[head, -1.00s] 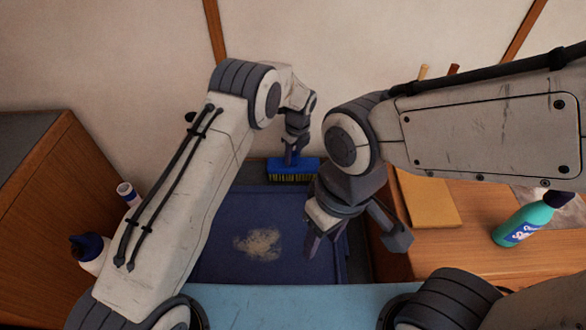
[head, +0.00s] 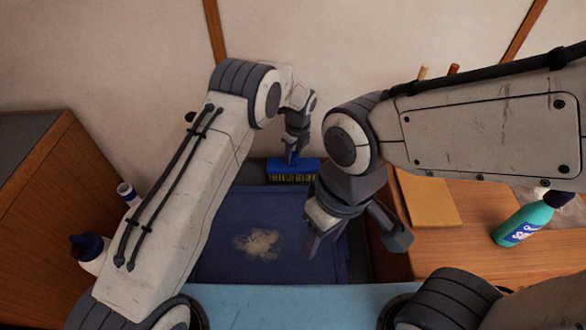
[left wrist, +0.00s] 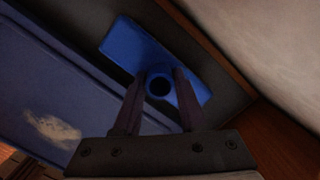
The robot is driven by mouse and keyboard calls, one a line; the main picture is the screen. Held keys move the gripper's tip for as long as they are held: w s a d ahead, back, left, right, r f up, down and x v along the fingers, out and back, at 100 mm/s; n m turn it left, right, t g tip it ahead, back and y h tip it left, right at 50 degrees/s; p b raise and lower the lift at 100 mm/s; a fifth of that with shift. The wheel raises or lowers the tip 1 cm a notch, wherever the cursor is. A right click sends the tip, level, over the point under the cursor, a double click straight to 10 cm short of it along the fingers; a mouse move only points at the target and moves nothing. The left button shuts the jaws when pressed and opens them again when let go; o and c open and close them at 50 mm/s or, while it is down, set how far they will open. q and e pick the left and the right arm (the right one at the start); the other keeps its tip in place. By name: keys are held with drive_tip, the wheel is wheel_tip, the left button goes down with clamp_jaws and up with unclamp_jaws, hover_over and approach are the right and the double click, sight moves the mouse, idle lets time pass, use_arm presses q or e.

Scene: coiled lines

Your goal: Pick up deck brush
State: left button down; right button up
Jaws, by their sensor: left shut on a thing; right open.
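The deck brush (head: 292,171) has a blue block with dark and yellowish bristles pointing down. It is at the back of the blue mat, near the wall. My left gripper (head: 291,158) is above it, shut on the brush's blue socket. In the left wrist view the brush (left wrist: 190,75) lies beyond the fingers, and its round hollow socket sits between the two fingertips of my left gripper (left wrist: 158,84). Whether the bristles touch the floor is hard to tell. My right gripper (head: 350,238) is open and empty, lower and to the right, over the mat's right side.
The blue mat (head: 215,260) bears a pale patch of powder (head: 258,244). A wooden counter (head: 470,258) on the right holds a yellow board (head: 428,200) and a teal bottle (head: 523,222).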

use_arm(q)
drive_tip(key=shift+r, duration=0.1)
idle(0.6)
drive_tip(key=shift+w+r, duration=0.1)
drive_tip(key=shift+r, duration=0.3)
drive_tip(key=r, duration=0.2)
drive_tip(key=d+r, duration=0.1)
drive_tip(key=shift+s+r, duration=0.2)
drive_tip(key=shift+r, duration=0.2)
drive_tip(key=s+d+r, duration=0.4)
drive_tip(key=d+r, duration=0.2)
drive_tip(key=d, duration=0.3)
drive_tip(key=shift+s+d+r+b, duration=0.2)
drive_tip(key=shift+s+d+b, duration=0.15)
drive_tip(key=shift+b, duration=0.1)
